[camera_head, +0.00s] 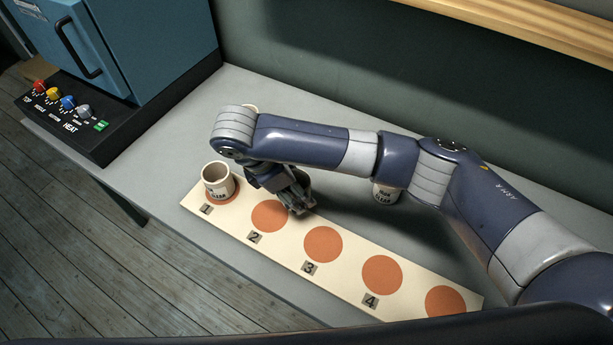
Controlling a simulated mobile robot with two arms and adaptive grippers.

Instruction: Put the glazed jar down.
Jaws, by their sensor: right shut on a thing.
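My right gripper (298,204) is low over the cream board (344,273), at the right edge of orange spot 2 (268,215). It is shut on the glazed jar, but the gripper and arm hide the jar, so its height and tilt cannot be told. A pale jar (213,190) with a dark label stands upright on spot 1. Another pale labelled jar (385,195) stands behind the board, partly covered by my right arm. My left gripper is out of view.
Spots 3 (322,244) and 4 (382,274) and the last spot (446,301) are bare. A pale rim (251,108) shows behind my arm. A blue kiln-like box (110,45) with a knob panel (70,110) stands at the left. The grey table (165,165) ends at the front left.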

